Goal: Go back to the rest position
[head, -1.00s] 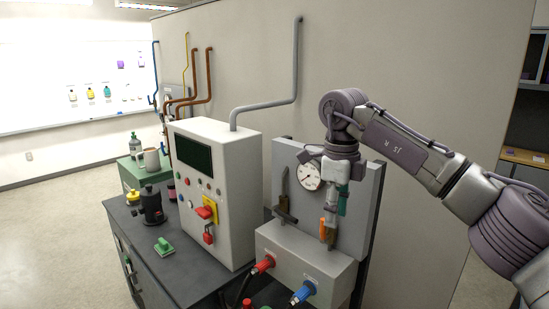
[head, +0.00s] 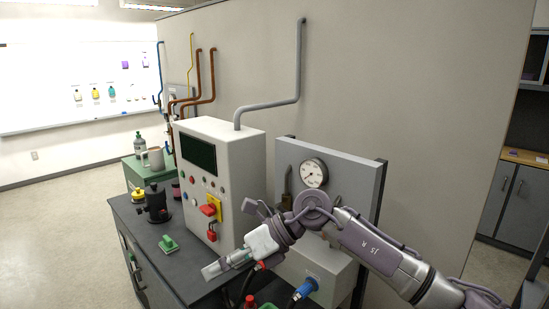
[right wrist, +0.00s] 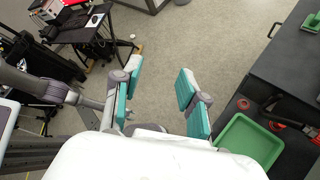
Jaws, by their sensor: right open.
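My right arm comes in from the right in the head view and bends at the wrist in front of the grey gauge panel (head: 347,185). My right gripper (head: 211,270) points left and low, above the dark bench top (head: 185,262). In the right wrist view my right gripper (right wrist: 163,92) has its teal-padded fingers spread apart, with only floor between them. It holds nothing. My left gripper is not in the head view.
A control cabinet (head: 222,155) with a red-and-yellow switch stands left of the gauge panel. A green tray (right wrist: 249,143) lies on the bench near my right gripper. A blue connector (head: 305,290) sits low in front. Open floor (right wrist: 190,40) lies beside the bench.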

